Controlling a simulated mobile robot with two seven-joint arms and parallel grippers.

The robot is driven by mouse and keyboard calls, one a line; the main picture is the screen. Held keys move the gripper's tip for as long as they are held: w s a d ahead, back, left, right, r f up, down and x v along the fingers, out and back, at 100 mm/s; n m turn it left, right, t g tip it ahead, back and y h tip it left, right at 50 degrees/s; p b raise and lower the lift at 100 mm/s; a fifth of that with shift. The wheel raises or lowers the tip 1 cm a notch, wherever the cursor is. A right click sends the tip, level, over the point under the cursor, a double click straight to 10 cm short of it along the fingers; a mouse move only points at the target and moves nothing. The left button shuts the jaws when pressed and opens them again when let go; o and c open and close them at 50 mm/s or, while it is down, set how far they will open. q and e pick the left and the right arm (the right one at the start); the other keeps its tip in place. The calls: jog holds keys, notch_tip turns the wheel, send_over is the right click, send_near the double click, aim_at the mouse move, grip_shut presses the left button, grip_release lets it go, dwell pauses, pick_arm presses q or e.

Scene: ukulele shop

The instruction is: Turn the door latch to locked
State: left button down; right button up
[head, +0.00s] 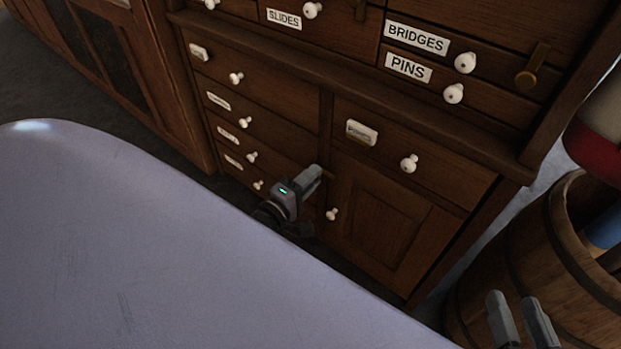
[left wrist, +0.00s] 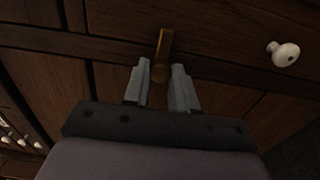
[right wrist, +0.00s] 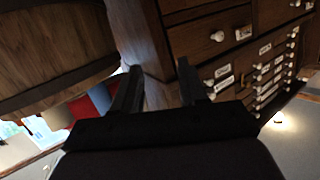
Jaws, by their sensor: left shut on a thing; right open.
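The brass door latch (left wrist: 165,43) is a small lever on the dark wooden cabinet. In the left wrist view its lower end is between my left fingertips (left wrist: 160,72), and its free part points up, leaning slightly right. In the head view my left gripper (head: 313,178) reaches the cabinet beside the lower cupboard door (head: 385,215) and hides most of the latch. The gripper is shut on the latch. The door is flush with the cabinet front and has a white knob (head: 332,213). My right gripper (head: 518,298) is open and empty, near the barrel.
A wooden barrel (head: 568,285) stands right of the cabinet. Labelled drawers with white knobs (head: 409,163) surround the door. Another brass latch (head: 528,75) is on the upper right drawers. My pale body fills the lower left of the head view.

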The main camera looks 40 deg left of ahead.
jog(key=shift+f, duration=0.1)
pick_arm(q)
jog(key=c, duration=0.9)
grip_release()
jog(key=shift+c, duration=0.2)
jog(key=s+p, duration=0.2)
jog(key=s, duration=0.5)
jog(key=shift+a, duration=0.25)
pick_arm(e)
jog(key=shift+w+a+m+g, duration=0.25)
jog(key=shift+a+m+g, duration=0.15)
jog(key=shift+a, duration=0.35)
pick_arm(q)
jog(key=shift+s, duration=0.1)
